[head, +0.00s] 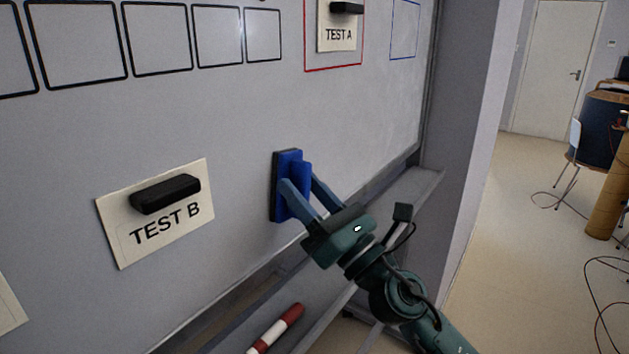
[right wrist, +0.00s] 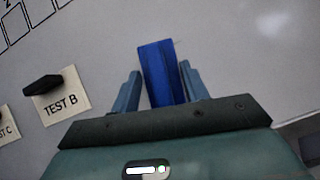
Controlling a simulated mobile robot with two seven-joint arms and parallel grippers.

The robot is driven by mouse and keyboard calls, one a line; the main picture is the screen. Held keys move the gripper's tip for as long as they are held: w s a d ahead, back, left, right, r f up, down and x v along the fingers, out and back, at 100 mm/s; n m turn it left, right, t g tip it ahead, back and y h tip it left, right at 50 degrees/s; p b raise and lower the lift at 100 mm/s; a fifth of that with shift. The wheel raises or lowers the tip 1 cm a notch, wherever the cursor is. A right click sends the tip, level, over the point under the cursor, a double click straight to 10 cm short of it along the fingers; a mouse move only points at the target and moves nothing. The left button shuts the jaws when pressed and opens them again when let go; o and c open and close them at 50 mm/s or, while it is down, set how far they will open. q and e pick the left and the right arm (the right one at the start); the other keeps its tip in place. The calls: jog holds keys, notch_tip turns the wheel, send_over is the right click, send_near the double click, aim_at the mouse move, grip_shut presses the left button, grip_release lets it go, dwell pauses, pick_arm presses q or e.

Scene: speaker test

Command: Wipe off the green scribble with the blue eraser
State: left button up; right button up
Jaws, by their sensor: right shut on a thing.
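The blue eraser (head: 288,160) has a dark pad that faces the whiteboard (head: 235,120). It is upright, at or very close to the board surface, right of the TEST B card; I cannot tell if it touches. My right gripper (head: 302,186) is shut on the eraser's raised handle, with one finger on each side. The right wrist view shows the eraser (right wrist: 158,62) between the two fingers. No green scribble shows in either view; the eraser and gripper hide part of the board. My left gripper is not in view.
The TEST B card (head: 125,213) carries a black block (head: 165,194). A TEST A card (head: 337,36) is at upper right, beside black-outlined boxes (head: 160,40). A ledge (head: 400,195) runs below the board, with a red-and-white cylinder (head: 276,329) near it.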

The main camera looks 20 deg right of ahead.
jog(key=shift+r+p, duration=0.9)
jog(key=shift+r, duration=0.1)
jog(key=shift+w+d+f+b, duration=0.1)
jog(key=shift+w+d+b, duration=0.3)
jog(key=shift+d, duration=0.05)
jog(key=shift+w+d+f+b, duration=0.1)
jog(key=shift+w+d+b, duration=0.55)
jog(key=shift+d, duration=0.3)
jog(key=shift+w+d+b, duration=0.4)
jog(key=shift+w+d, duration=0.3)
jog(key=shift+d, duration=0.2)
jog(key=shift+w+d+b, duration=0.3)
jog(key=shift+w+d, duration=0.15)
jog(key=shift+d, duration=0.15)
jog(key=shift+w+d+b, duration=0.9)
jog(key=shift+w+d, duration=0.05)
jog(key=shift+d, duration=0.15)
jog(key=shift+w+d, duration=0.2)
jog(key=shift+d, duration=0.05)
jog(key=shift+w+d+b, duration=0.75)
jog(key=shift+d+b, duration=0.1)
jog(key=shift+d, duration=0.1)
jog(key=shift+w+d+b, duration=0.7)
jog(key=shift+d+b, duration=0.15)
jog(key=shift+d, duration=0.1)
jog(key=shift+w+d+b, duration=0.5)
jog(key=shift+d, duration=0.1)
jog(key=shift+w+d, duration=0.25)
jog(key=shift+d, duration=0.05)
